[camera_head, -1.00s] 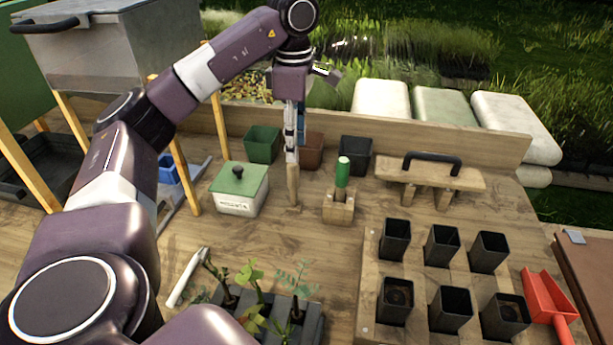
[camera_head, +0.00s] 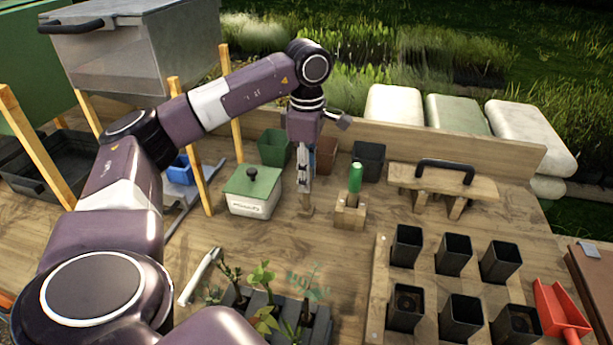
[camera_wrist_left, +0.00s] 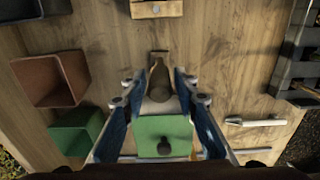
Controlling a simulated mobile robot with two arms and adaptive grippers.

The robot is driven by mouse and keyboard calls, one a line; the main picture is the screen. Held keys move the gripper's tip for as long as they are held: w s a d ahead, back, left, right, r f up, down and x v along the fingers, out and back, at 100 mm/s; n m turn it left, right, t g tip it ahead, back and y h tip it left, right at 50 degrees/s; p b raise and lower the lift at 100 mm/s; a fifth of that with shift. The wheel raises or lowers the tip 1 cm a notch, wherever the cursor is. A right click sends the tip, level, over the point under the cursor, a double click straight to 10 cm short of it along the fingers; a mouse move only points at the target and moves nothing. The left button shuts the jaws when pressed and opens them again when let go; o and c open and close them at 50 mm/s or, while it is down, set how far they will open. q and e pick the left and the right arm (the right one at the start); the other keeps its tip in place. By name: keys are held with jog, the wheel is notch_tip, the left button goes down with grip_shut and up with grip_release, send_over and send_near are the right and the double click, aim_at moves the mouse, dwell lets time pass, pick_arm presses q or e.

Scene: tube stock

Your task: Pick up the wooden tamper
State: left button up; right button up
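The wooden tamper (camera_head: 306,209) stands upright on the wooden bench, between the green-lidded box and the small wooden stand. In the left wrist view the tamper (camera_wrist_left: 159,82) shows between the two blue-sided fingers, with a gap on each side. My left gripper (camera_head: 305,187) points down over the tamper, its fingers hiding the upper part in the head view. In the left wrist view the gripper (camera_wrist_left: 160,98) is open around the tamper and not closed on it. My right gripper is not in view.
The green-lidded box (camera_head: 252,190) is close on the left, and a wooden stand (camera_head: 349,213) with a green-handled tool (camera_head: 355,177) close on the right. Behind are a green pot (camera_head: 273,147) and a black pot (camera_head: 369,160). Seedlings (camera_head: 262,275) stand in front.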

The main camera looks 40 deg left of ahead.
pick_arm(q)
grip_shut()
jog(key=shift+r, duration=0.1)
